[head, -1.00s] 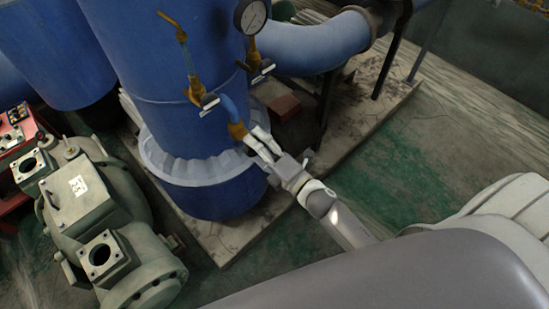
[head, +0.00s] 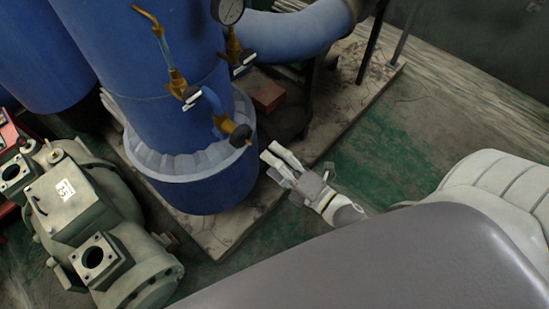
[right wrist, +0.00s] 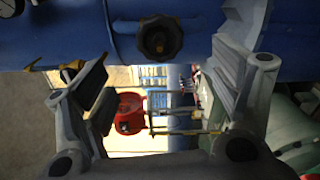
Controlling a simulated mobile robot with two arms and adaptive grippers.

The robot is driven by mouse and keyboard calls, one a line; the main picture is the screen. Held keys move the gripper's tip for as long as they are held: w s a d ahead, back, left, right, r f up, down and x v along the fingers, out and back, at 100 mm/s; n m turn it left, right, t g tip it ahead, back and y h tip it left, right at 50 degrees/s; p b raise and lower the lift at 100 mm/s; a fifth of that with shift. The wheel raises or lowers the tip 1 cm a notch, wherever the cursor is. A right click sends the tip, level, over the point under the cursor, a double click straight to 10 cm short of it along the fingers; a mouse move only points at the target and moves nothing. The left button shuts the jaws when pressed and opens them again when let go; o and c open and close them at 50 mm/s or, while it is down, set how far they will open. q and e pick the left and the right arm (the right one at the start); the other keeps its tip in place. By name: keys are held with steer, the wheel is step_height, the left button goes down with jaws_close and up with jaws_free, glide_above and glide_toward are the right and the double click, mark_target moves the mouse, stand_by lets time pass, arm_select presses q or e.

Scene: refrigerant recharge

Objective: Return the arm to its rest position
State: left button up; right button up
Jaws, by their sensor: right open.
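My right gripper (head: 273,158) is open and empty in the head view, just right of the big blue tank (head: 150,60). Its two fingers point at the tank and stand apart from it. A brass fitting with a dark round cap or knob (head: 240,136) hangs on a short blue pipe, a little up and left of the fingertips. In the right wrist view the same knob (right wrist: 160,37) shows ahead, between and beyond the open fingers. My left gripper is in neither view.
A pressure gauge (head: 228,10) and brass valves (head: 183,88) stick out from the tank. A grey-green compressor (head: 85,220) stands at the lower left. A blue pipe (head: 300,35) and dark posts stand behind. The green floor at right (head: 400,150) is clear.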

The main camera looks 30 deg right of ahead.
steer(key=s+d+f+m+g+h, duration=0.1)
steer(key=s+f+m+g+h, duration=0.2)
steer(key=f, duration=0.7)
steer(key=s+d+f+m+g, duration=0.1)
steer(key=s+f+m+g, duration=0.3)
steer(key=f, duration=0.6)
steer(key=s+d+f+m+h, duration=0.2)
steer(key=f+m, duration=0.4)
steer(key=f, duration=0.4)
steer(key=s+f+m+g, duration=0.4)
steer(key=s+f, duration=0.4)
steer(key=s, duration=0.3)
steer(key=s+f+m+g+h, duration=0.1)
steer(key=s+f+m+g, duration=0.3)
steer(key=s+f, duration=0.4)
steer(key=s+g, duration=0.1)
steer(key=s, duration=0.3)
steer(key=shift+s+m, duration=0.2)
steer(key=shift+m, duration=0.1)
steer(key=shift+d, duration=0.1)
